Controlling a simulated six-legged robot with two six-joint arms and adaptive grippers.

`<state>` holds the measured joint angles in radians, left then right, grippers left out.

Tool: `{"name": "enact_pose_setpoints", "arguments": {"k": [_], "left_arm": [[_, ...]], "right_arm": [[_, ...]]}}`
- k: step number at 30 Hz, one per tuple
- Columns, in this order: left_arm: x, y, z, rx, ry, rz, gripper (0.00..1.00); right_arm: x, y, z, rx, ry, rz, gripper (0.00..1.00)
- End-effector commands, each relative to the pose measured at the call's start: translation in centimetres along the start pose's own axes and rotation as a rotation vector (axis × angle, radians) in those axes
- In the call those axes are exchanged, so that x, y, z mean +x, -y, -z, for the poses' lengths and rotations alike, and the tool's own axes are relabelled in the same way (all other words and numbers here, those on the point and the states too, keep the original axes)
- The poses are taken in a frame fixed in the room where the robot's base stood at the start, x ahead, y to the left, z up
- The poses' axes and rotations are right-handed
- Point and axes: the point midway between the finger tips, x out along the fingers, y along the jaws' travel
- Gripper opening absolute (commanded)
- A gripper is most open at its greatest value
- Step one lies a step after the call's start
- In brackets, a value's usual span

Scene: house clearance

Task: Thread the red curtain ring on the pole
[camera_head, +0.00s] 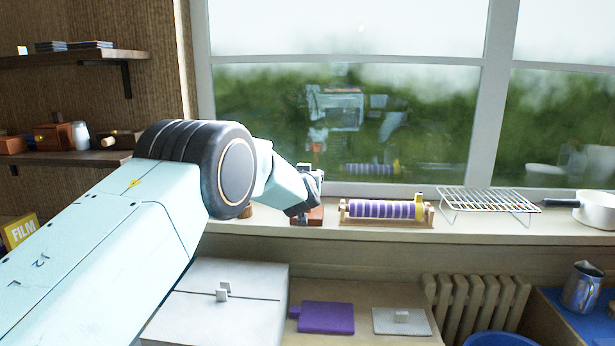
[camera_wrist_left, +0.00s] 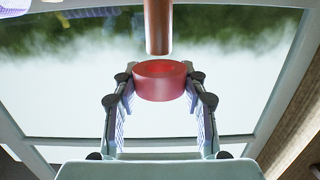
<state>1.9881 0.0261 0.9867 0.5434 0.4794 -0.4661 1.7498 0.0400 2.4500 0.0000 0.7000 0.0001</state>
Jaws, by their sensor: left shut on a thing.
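My left gripper (camera_head: 312,184) is over the window sill, small and partly hidden by its own wrist in the head view. In the left wrist view, the gripper (camera_wrist_left: 160,88) is shut on the red ring (camera_wrist_left: 160,88), held between its two fingertips. A reddish-brown round pole (camera_wrist_left: 158,25) comes in from the top edge. Its end lies just above the ring's far rim in the picture; I cannot tell whether they touch. The ring is not clear in the head view. My right gripper is out of view.
A wooden stand with a purple-and-white striped roller (camera_head: 385,209) is right of the gripper. A wire rack (camera_head: 488,200) and a white pan (camera_head: 597,208) stand farther right. The window (camera_head: 345,120) is close behind. Wall shelves (camera_head: 75,57) are at left.

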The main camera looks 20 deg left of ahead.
Motion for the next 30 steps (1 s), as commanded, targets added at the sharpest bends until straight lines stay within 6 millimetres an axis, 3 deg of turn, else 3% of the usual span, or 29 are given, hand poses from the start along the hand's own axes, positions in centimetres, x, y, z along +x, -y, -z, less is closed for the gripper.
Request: {"name": "enact_pose_setpoints", "arguments": {"k": [11, 30], "left_arm": [[0.0, 0.0, -0.2, 0.0, 0.001, 0.0, 0.13], [0.4, 0.0, -2.4, 0.001, 0.001, 0.0, 0.13]], "right_arm": [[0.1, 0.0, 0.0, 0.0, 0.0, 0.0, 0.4], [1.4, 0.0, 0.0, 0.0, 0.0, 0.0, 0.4]]}}
